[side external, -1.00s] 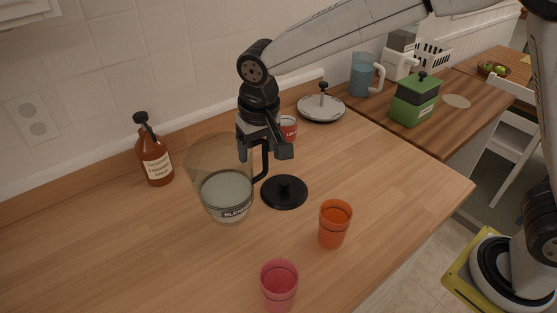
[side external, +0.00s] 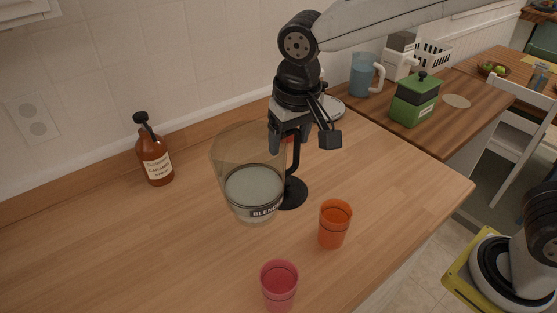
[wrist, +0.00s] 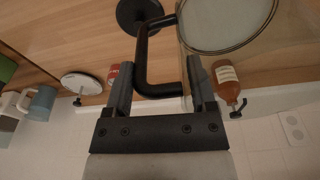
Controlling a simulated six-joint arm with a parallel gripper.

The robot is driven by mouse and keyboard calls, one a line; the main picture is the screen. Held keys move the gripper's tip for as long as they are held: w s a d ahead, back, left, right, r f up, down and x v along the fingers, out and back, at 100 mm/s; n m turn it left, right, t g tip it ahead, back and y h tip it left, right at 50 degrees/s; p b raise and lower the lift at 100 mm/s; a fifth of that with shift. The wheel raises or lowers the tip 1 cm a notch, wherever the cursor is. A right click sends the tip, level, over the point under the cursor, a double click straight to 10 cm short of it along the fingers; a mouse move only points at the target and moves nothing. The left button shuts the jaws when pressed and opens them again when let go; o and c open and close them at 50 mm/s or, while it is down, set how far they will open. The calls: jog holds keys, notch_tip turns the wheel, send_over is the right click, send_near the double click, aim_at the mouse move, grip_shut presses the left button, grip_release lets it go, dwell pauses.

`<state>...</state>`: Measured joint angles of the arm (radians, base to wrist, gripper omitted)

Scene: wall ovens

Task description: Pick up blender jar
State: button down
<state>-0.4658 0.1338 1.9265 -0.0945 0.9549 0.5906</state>
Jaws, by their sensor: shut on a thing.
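The blender jar (side external: 252,187) is a clear, wide container with a black handle and a "BLENDER" label near its base. It overlaps the black round lid (side external: 294,193) in the side view and appears raised off the counter, slightly tilted. My gripper (side external: 303,142) is at the jar's right, shut on its black handle. In the wrist view the handle (wrist: 142,60) passes between the fingers of my gripper (wrist: 158,80), with the jar (wrist: 228,22) beyond at the upper right. The exact finger contact is partly hidden.
A brown bottle (side external: 155,160) stands left of the jar. An orange cup (side external: 334,224) and a pink cup (side external: 279,285) stand near the front. A green canister (side external: 414,102) and blue pitcher (side external: 361,76) are on the far counter. The left front counter is clear.

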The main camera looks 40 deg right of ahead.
jog(key=shift+s+d+r, duration=0.25)
jog(key=shift+s+r, duration=0.1)
jog(key=shift+s, duration=0.3)
jog(key=shift+s+d+r, duration=0.2)
jog(key=shift+s+r, duration=0.15)
jog(key=shift+s, duration=0.35)
jog(key=shift+s+d+r, duration=0.25)
jog(key=shift+s+r, duration=0.1)
jog(key=shift+s, duration=0.4)
